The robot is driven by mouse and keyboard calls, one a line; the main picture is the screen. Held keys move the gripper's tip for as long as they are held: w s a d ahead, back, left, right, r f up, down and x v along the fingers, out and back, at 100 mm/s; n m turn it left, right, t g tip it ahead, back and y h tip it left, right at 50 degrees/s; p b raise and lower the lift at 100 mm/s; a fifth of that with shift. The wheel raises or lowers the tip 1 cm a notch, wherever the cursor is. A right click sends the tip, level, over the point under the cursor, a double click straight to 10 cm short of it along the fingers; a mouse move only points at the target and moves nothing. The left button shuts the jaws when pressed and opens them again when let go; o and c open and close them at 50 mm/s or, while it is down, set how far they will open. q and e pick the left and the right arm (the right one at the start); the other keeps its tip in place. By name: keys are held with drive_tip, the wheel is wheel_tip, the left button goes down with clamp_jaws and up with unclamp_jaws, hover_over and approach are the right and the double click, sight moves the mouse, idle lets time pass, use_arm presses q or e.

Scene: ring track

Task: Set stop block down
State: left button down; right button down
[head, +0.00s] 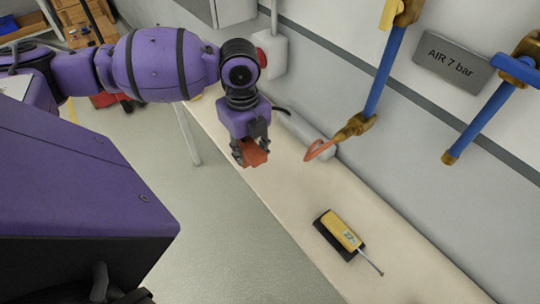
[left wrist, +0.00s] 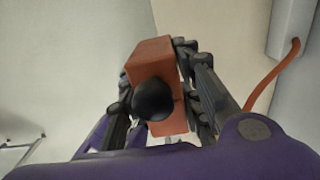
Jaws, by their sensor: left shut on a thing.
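The stop block is an orange-red block (head: 254,156) with a round black knob, seen close in the left wrist view (left wrist: 152,58). My left gripper (head: 250,152) is shut on the block, with fingers on both sides of it. In the head view the block shows over the left edge of the pale bench (head: 305,215). I cannot tell whether it touches the bench top. My right gripper is not in view.
A yellow device on a black base (head: 342,231) lies on the bench with a metal rod. Blue pipes (head: 386,72) with brass fittings and an orange-red lever (head: 319,150) are near the wall. A grey housing (head: 303,132) stands at the back. The bench between is clear.

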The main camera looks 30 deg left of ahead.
use_arm(q)
drive_tip(key=w+f, duration=0.2)
drive_tip(key=w+a+f, duration=0.1)
drive_tip(key=w+f, duration=0.1)
drive_tip(key=w, duration=0.1)
drive_tip(key=w+f, duration=0.3)
drive_tip(key=shift+a+b, duration=0.15)
drive_tip(key=shift+b, duration=0.25)
drive_tip(key=shift+w+f, duration=0.2)
drive_tip(key=shift+f, duration=1.4)
drive_tip(key=shift+f, duration=0.2)
drive_tip(key=c, duration=1.3)
unclamp_jaws()
drive_tip(key=shift+s, duration=0.1)
drive_tip(key=shift+o, duration=0.2)
wheel_tip(320, 180, up, 12)
drive_tip(key=shift+r, duration=0.1)
